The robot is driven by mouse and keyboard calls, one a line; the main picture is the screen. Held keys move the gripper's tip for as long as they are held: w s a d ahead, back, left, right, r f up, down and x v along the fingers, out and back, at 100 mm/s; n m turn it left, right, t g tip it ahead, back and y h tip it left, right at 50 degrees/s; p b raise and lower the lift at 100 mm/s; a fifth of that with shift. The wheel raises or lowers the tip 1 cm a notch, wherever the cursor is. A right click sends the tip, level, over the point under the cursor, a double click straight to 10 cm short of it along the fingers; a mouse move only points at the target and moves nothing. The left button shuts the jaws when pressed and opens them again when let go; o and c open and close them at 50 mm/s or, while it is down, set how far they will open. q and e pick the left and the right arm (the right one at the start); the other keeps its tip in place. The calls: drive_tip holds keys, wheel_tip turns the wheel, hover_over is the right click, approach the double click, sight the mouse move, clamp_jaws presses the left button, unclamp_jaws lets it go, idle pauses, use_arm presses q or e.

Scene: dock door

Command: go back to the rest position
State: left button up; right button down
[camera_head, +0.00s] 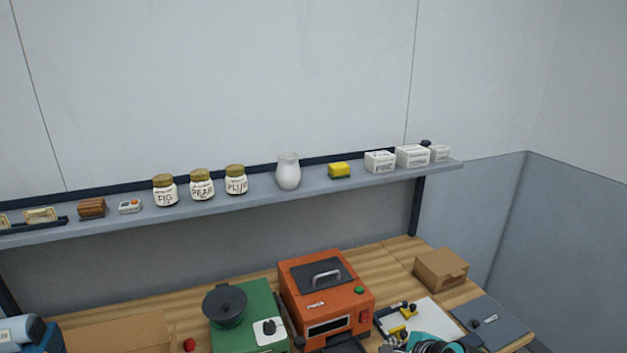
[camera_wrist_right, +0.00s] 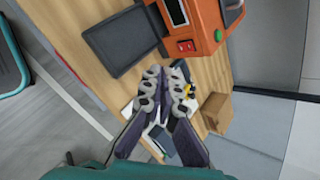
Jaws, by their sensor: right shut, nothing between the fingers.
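My right gripper (camera_wrist_right: 166,92) points out over the wooden bench in the right wrist view. Its two fingers are together and hold nothing. In the head view only a teal and dark part of my right arm shows at the bottom edge, right of the orange machine (camera_head: 325,300). My left gripper is not in the head view. The wooden bench (camera_head: 395,258) is below the shelf, and the orange machine stands on it.
A grey shelf (camera_head: 330,187) with jars, a white jug (camera_head: 288,171) and small boxes runs above the bench. A green appliance (camera_head: 248,318), a cardboard box (camera_head: 440,269), a white board (camera_head: 440,312) and a dark grey flat case (camera_head: 490,321) occupy the bench.

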drive_tip(key=s+f+n+h+b, duration=0.1)
drive_tip(key=s+f+n, duration=0.2)
drive_tip(key=s+n, duration=0.3)
drive_tip(key=s+f+n+g+h+b, duration=0.1)
drive_tip(key=s+n, duration=0.6)
drive_tip(key=n, duration=0.8)
drive_tip(key=shift+a+f+n+g+h+b, duration=0.15)
drive_tip(key=shift+f+n+g+h+b, duration=0.2)
drive_tip(key=shift+f+b, duration=0.5)
